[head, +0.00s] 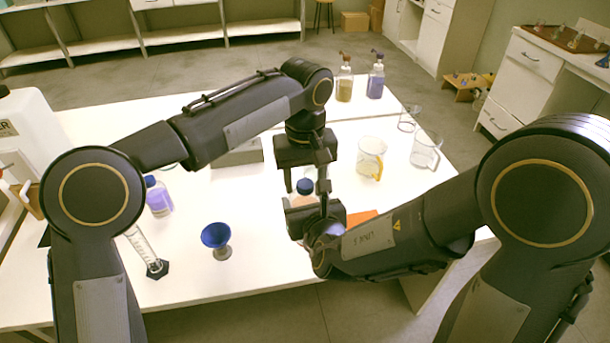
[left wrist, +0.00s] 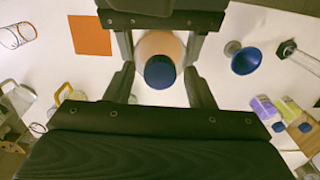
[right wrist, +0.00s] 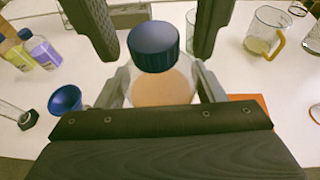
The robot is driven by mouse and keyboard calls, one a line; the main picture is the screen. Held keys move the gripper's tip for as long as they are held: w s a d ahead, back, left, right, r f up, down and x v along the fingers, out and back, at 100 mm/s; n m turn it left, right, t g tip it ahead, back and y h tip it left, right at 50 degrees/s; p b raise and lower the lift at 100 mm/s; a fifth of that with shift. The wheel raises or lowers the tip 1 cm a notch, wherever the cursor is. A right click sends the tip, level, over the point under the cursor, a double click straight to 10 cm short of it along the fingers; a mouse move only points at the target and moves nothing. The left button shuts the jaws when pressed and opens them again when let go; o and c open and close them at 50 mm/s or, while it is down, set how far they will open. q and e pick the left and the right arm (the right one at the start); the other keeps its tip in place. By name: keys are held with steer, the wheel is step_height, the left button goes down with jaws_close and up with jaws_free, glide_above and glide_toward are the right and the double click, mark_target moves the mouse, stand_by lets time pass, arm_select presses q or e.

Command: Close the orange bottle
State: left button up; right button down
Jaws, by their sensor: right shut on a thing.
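The orange bottle, a clear bottle with orange contents (right wrist: 162,88), stands upright under a blue cap (right wrist: 155,47). In the head view, the arms partly hide the bottle (head: 303,201), with the cap (head: 305,186) above it. My right gripper (right wrist: 165,82) is shut on the bottle's body from the front. My left gripper (left wrist: 160,78) comes from above, open, with one finger on each side of the cap (left wrist: 160,72) and gaps between. The cap sits at the bottle's top; I cannot tell whether it is seated or loose.
An orange square (left wrist: 90,35) lies beside the bottle. A blue funnel (head: 216,237), a graduated cylinder (head: 146,252) and a purple bottle (head: 158,198) stand to the left. Beakers (head: 370,157) stand to the right, and two pump bottles (head: 344,84) at the back.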

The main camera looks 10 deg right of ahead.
arm_select(q)
steer(key=c, duration=1)
steer(key=m, duration=0.6)
steer(key=shift+m, duration=0.4)
steer(key=m, duration=0.4)
steer(key=shift+m, duration=0.3)
steer(key=m, duration=0.3)
steer(key=shift+m, duration=0.3)
steer(key=o, duration=1.2)
steer(key=shift+r, duration=6)
